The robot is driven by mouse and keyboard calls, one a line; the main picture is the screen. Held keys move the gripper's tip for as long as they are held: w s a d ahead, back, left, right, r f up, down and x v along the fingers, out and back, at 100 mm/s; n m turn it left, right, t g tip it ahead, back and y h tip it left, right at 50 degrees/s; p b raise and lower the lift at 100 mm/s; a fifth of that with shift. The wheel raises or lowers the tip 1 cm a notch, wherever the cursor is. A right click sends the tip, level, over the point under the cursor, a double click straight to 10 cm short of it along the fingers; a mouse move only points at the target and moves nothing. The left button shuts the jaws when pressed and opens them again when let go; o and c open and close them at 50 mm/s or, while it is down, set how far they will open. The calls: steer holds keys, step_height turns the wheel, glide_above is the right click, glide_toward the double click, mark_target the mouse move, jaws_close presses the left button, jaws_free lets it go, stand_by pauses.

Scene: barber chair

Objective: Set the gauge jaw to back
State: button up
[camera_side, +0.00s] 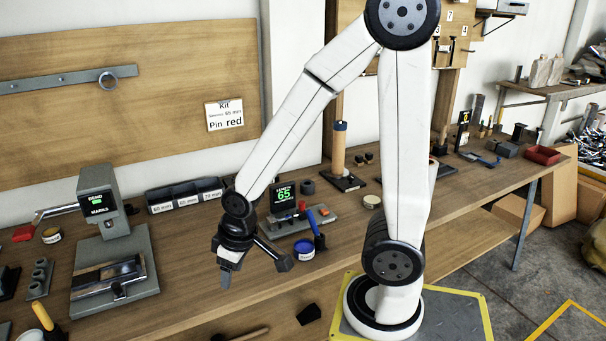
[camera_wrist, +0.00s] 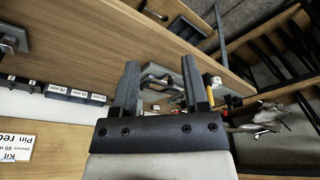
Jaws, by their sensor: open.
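The length gauge sits on the bench in the middle of the side view. Its dark display (camera_side: 284,196) reads 65 in green, and its grey base (camera_side: 300,224) carries a small red part (camera_side: 302,206) and a blue part (camera_side: 315,228). I cannot tell which part is the jaw or which way it is set. My gripper (camera_side: 255,270) is open and empty, in front and to the left of the gauge in the picture, apart from it. In the wrist view my gripper (camera_wrist: 160,75) shows both fingers spread, with small grey, red and blue things beyond them.
A grey bench machine (camera_side: 103,212) with a lit display stands at the left. Labelled bins (camera_side: 185,197) stand behind. A blue-rimmed round tin (camera_side: 304,249) lies in front of the gauge. A brown cylinder on a stand (camera_side: 339,150) rises behind it.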

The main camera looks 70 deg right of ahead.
steer(key=shift+w+d, duration=0.1)
jaws_close()
steer(key=w+d+f+n+g+h, duration=0.25)
steer(key=w+d, duration=0.25)
steer(key=d, duration=0.3)
steer(key=w+d+f+n+g+h, duration=0.1)
steer(key=w+d+n, duration=0.35)
steer(key=d, duration=0.45)
steer(key=d+f+n+g+h, duration=0.2)
steer(key=d, duration=0.8)
steer(key=d+f+n+g+h, duration=0.1)
steer(key=d+g, duration=0.1)
steer(key=d, duration=0.8)
steer(key=shift+f+n+h, duration=0.35)
steer(key=shift+f+n, duration=0.05)
